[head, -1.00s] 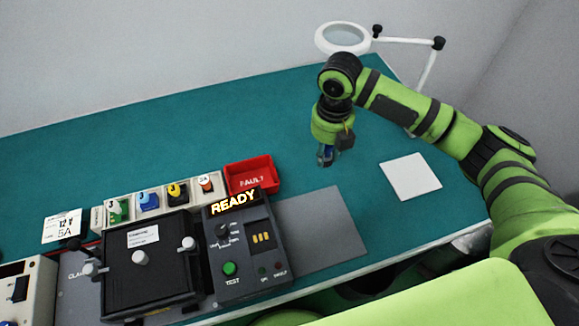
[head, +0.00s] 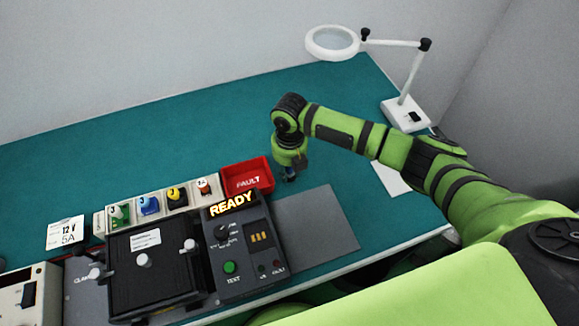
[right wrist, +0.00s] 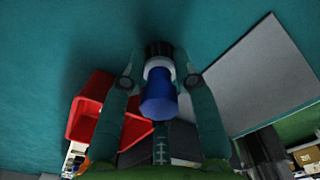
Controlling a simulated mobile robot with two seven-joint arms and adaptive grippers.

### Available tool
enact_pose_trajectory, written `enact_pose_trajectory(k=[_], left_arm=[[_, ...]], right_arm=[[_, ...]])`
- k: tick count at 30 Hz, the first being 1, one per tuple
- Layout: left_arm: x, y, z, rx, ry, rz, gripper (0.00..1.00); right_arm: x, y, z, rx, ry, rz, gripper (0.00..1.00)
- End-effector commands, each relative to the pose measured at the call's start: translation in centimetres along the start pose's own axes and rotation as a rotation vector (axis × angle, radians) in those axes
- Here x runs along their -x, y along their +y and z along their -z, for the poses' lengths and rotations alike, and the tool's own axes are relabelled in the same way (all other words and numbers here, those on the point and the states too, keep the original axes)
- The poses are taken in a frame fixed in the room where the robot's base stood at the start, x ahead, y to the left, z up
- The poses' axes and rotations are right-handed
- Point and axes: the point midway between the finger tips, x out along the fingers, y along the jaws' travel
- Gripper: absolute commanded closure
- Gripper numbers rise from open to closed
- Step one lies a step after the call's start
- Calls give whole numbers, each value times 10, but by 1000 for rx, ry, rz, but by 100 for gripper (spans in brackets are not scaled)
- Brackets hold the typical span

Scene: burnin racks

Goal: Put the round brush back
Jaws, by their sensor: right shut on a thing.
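My right gripper (head: 289,174) hangs over the teal bench, just right of the red FAULT tray. It is shut on a short round piece with a blue body, a pale collar and a black end, which looks like the round brush (right wrist: 158,100). In the right wrist view the fingers (right wrist: 160,68) grip it at both sides. In the head view only a bit of blue shows under the gripper. I cannot tell whether its far end touches the bench. My left gripper is not in view.
The red FAULT tray (head: 240,188) is close beside the gripper. A grey mat (head: 322,232) lies in front, next to the READY test unit (head: 232,257). Small numbered bins (head: 150,220) stand left. A magnifier lamp (head: 405,113) stands back right. A white pad (head: 388,179) is partly behind my arm.

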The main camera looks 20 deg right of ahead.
Motion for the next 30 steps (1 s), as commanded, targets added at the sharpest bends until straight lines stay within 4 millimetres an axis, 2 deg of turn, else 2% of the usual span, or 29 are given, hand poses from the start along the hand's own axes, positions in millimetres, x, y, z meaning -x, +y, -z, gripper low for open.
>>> enact_pose_trajectory(k=[4,5,6,15,20,23,30], left_arm=[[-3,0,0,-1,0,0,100],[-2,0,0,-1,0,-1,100],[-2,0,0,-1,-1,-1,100],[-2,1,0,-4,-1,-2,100],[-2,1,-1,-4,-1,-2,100],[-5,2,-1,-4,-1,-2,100],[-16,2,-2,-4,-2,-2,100]], right_arm=[[-4,0,0,-1,0,0,100],[-3,0,0,-1,0,0,62],[-3,0,0,-1,0,0,47],[-2,0,0,-1,0,0,47],[6,0,-1,0,-2,-2,47],[22,0,-2,-1,-5,-4,47],[74,1,-2,-1,-4,-3,47]])
